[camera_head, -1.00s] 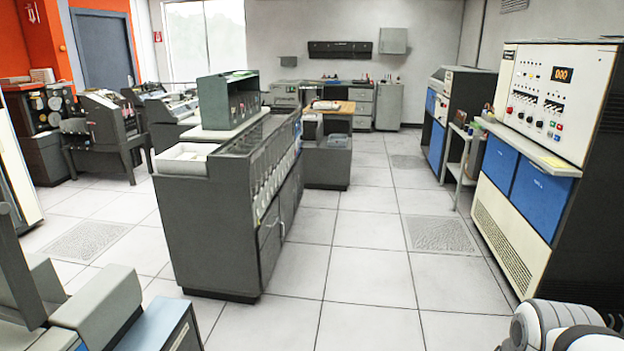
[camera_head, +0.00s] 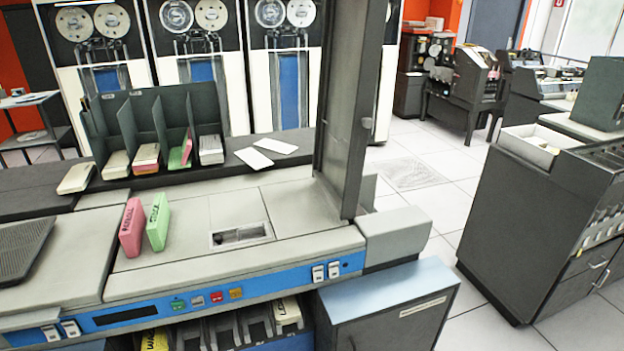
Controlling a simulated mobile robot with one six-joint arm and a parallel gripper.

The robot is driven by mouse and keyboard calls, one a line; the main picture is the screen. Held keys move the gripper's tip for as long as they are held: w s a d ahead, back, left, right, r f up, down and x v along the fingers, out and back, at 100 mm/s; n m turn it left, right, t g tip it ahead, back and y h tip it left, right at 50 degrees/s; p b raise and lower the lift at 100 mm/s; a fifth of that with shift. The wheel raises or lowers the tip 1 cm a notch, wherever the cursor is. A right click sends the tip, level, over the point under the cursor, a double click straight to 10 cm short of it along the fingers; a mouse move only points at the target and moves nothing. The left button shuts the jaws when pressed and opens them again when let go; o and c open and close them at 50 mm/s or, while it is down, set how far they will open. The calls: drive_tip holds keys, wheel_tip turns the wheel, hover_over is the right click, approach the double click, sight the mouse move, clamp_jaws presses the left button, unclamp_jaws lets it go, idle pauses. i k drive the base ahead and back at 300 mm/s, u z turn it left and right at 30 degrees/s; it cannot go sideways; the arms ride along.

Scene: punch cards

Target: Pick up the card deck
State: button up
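A pink card deck (camera_head: 132,228) stands on edge on the grey top of the machine in front of me. A green card deck (camera_head: 158,221) stands close beside it on the right. More decks lie in the dark divided rack behind: a cream deck (camera_head: 117,164), a pinkish one (camera_head: 146,158), a pink and green one (camera_head: 180,153) and a white one (camera_head: 210,149). Another pale deck (camera_head: 75,178) lies left of the rack. My gripper is not in view.
The machine has a blue button panel (camera_head: 210,296) along its front and a tall dark post (camera_head: 346,110) on its right. Loose white cards (camera_head: 254,158) lie behind. A dark cabinet (camera_head: 530,220) stands at right, with open floor between.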

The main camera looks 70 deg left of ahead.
sight(131, 233)
drive_tip(key=u, duration=0.4)
drive_tip(key=k, duration=0.1)
drive_tip(key=u, duration=3.05)
drive_tip(key=i, duration=1.65)
drive_tip(key=u, duration=0.05)
